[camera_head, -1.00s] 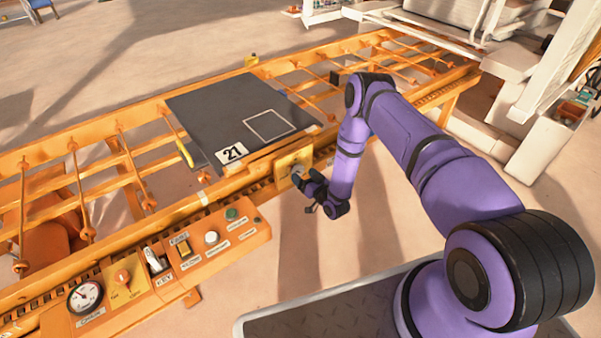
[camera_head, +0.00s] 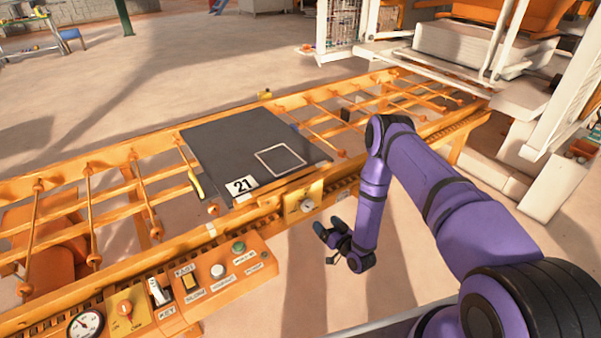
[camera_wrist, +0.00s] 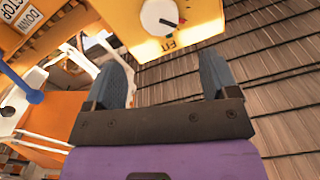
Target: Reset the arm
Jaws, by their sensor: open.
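My gripper (camera_head: 327,238) hangs at the end of my purple arm, in front of the orange conveyor frame, just below a small yellow box with a round dial (camera_head: 307,205). In the wrist view, my gripper (camera_wrist: 165,75) shows two blue-grey fingers spread apart with nothing between them. The white dial (camera_wrist: 160,16), with a dark pointer and the label FIT below it, lies beyond the fingertips and apart from them.
The orange roller conveyor (camera_head: 75,215) runs across the view. A dark plate (camera_head: 235,140) marked 21 lies on it. A control panel (camera_head: 200,285) with buttons, switches and a gauge (camera_head: 85,324) is at front left. White machinery (camera_head: 540,160) stands at right.

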